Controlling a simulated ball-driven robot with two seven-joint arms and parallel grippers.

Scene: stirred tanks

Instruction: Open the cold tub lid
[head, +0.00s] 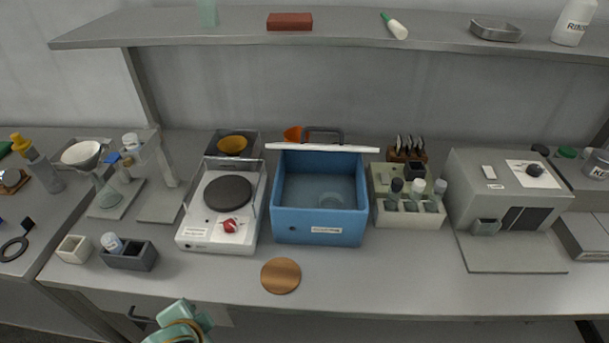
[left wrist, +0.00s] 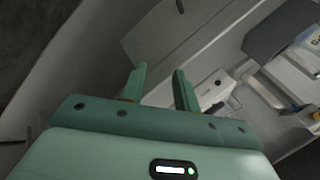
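The cold tub is a blue open-topped box (head: 320,226) in the middle of the bench in the head view. Its white lid (head: 322,148) stands raised along the back edge, seen nearly edge-on, with a dark handle (head: 323,130) behind it. A green part of my arm shows at the bottom left of the head view, well in front of the tub. In the left wrist view my left gripper (left wrist: 158,70) has its two green fingers apart with nothing between them. My right gripper is not visible.
A white hotplate (head: 194,232) stands left of the tub. A rack of bottles (head: 410,217) stands close on its right. A round cork mat (head: 281,276) lies in front. A shelf (head: 350,34) runs above the back. The bench front right of the mat is clear.

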